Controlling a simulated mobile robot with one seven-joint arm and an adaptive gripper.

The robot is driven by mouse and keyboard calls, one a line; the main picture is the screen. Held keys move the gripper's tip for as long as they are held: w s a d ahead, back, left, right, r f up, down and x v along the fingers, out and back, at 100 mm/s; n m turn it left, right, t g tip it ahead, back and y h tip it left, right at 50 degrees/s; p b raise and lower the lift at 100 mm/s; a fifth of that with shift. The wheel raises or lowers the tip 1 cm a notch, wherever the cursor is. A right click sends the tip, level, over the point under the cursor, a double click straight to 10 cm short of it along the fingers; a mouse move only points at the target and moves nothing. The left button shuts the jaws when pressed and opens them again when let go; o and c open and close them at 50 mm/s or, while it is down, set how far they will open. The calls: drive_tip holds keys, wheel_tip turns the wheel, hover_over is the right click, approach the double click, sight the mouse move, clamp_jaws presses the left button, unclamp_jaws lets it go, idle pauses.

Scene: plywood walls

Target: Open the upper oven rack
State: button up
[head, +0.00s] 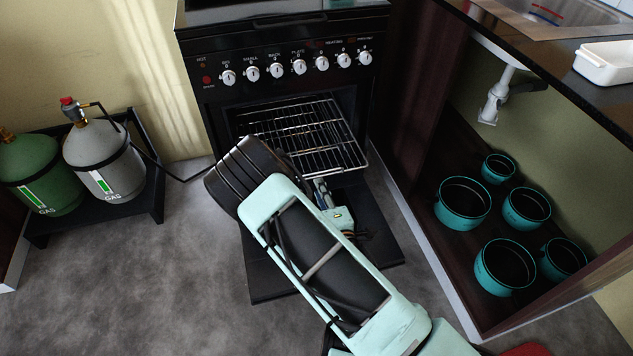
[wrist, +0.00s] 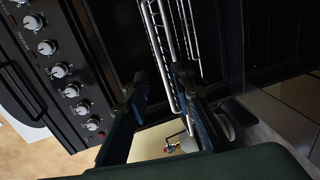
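The upper oven rack (head: 318,140) is a silver wire grid that sticks out of the black oven (head: 215,100), over its lowered door (head: 385,245). My gripper (head: 320,187) is at the rack's front edge, partly hidden behind my arm in the head view. In the wrist view my gripper (wrist: 165,92) has its two dark fingers apart. The rack's front bar (wrist: 160,60) runs into the gap between them, nearer the right finger. I cannot tell whether that finger touches it.
Two gas bottles (head: 95,155) stand on a black stand at the left. Several teal pots (head: 462,203) sit in the open cabinet at the right. A white dish (head: 608,65) is on the counter. The grey floor at the left front is clear.

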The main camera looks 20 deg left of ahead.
drive_tip(key=v, duration=0.6)
drive_tip(key=shift+w, duration=0.1)
